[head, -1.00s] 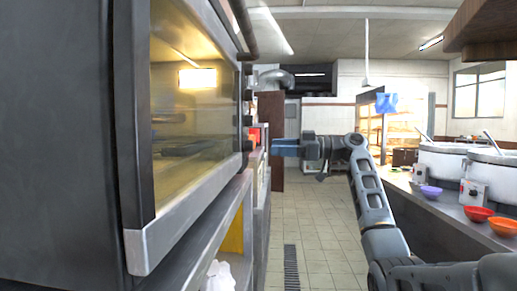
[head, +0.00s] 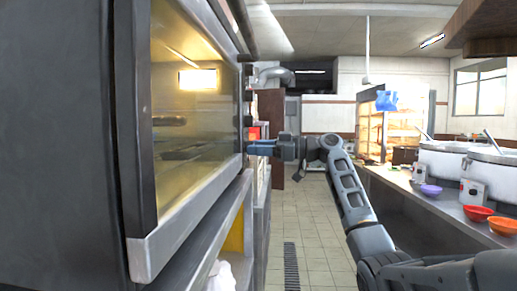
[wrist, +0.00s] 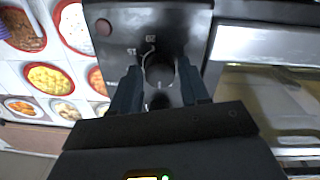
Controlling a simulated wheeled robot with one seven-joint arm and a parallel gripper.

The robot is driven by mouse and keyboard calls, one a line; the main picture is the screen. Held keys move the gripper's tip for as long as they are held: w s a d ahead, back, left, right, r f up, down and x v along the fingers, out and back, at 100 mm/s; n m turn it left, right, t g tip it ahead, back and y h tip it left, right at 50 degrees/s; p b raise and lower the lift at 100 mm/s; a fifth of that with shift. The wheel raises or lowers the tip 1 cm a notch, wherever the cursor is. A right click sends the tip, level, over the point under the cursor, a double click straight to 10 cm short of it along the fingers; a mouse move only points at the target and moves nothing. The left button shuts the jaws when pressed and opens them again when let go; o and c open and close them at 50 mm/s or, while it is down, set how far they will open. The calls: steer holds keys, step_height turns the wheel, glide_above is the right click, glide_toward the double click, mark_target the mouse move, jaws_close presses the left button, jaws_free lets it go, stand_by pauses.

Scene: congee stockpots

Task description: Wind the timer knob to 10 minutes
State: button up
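The timer knob (wrist: 160,72) is a dark round knob on the oven's dark control panel (wrist: 122,50). Small pale dial marks and numbers show around its top in the wrist view, too small to read surely. My gripper (wrist: 157,72) has its two dark fingers spread on either side of the knob, with a small gap visible at each side. In the head view my gripper (head: 262,147) reaches left to the panel edge of the oven (head: 190,215). The knob is hidden there, and its pointer setting cannot be told.
The oven's glass door (head: 195,130) is shut. A counter with stockpots (head: 443,163) and bowls (head: 476,214) stands on the right. The tiled floor (head: 315,235) between is clear.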

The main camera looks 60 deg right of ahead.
steer(key=c, duration=0.7)
steer(key=shift+m, duration=0.3)
steer(key=m+p, duration=0.4)
steer(key=m, duration=0.1)
steer(key=m+p, duration=0.8)
steer(key=m, duration=0.1)
steer(key=shift+r+m+g+y, duration=0.3)
steer(key=shift+g+y, duration=0.1)
steer(key=shift+f+m+p, duration=0.1)
steer(key=shift+m+p, duration=0.2)
steer(key=o, duration=1.1)
steer(key=shift+c, duration=0.2)
